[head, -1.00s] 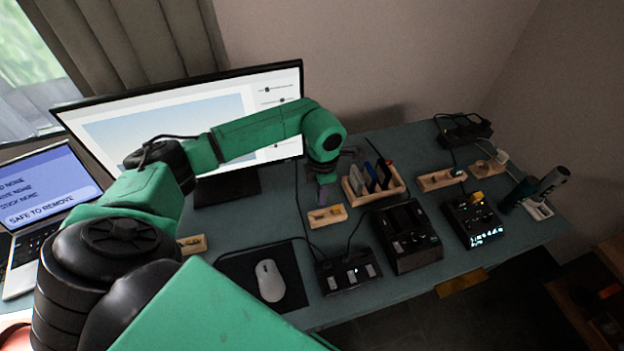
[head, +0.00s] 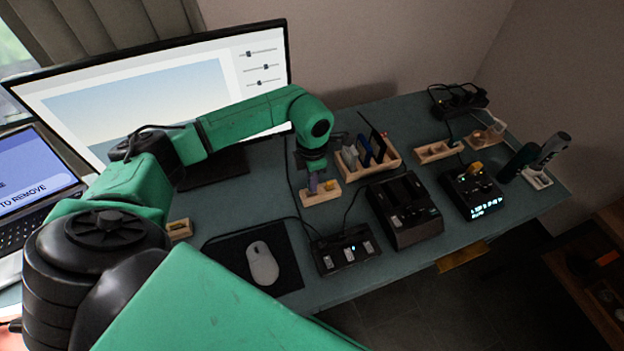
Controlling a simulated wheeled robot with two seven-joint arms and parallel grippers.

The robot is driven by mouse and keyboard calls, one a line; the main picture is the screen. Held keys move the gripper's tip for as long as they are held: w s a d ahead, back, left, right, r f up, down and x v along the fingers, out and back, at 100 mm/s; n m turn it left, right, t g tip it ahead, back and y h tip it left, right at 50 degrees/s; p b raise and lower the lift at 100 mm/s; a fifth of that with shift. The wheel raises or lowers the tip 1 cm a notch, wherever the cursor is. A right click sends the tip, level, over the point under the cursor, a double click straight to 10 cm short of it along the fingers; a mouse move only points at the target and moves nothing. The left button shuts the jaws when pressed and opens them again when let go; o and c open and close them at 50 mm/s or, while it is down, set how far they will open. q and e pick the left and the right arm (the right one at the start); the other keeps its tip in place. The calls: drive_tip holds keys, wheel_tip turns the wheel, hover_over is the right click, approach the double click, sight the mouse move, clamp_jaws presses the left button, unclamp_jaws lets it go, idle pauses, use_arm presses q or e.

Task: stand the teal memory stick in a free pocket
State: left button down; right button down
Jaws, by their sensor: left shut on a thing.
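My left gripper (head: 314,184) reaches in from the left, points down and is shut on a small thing. I take this to be the teal memory stick, but the fingers mostly hide it and its colour cannot be made out. The gripper is right at the left part of a small wooden pocket block (head: 320,198). Whether the held thing is inside a pocket cannot be told. A small yellow item (head: 331,186) shows at the block's right part. My right gripper is not in view.
A wooden rack (head: 385,163) with upright blue and dark cards stands just behind and right of the block. A black hub (head: 344,251), a dark dock (head: 405,210) and a mouse (head: 262,264) lie in front. The monitor (head: 150,90) stands behind my arm.

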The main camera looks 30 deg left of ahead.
use_arm(q)
drive_tip(key=shift+b, duration=0.4)
idle(1.1)
drive_tip(key=shift+f+b, duration=1.35)
drive_tip(key=shift+f, duration=0.15)
drive_tip(key=c, duration=0.8)
unclamp_jaws()
wheel_tip(320, 180, up, 15)
drive_tip(key=shift+f+b, duration=0.15)
drive_tip(key=shift+b, duration=0.75)
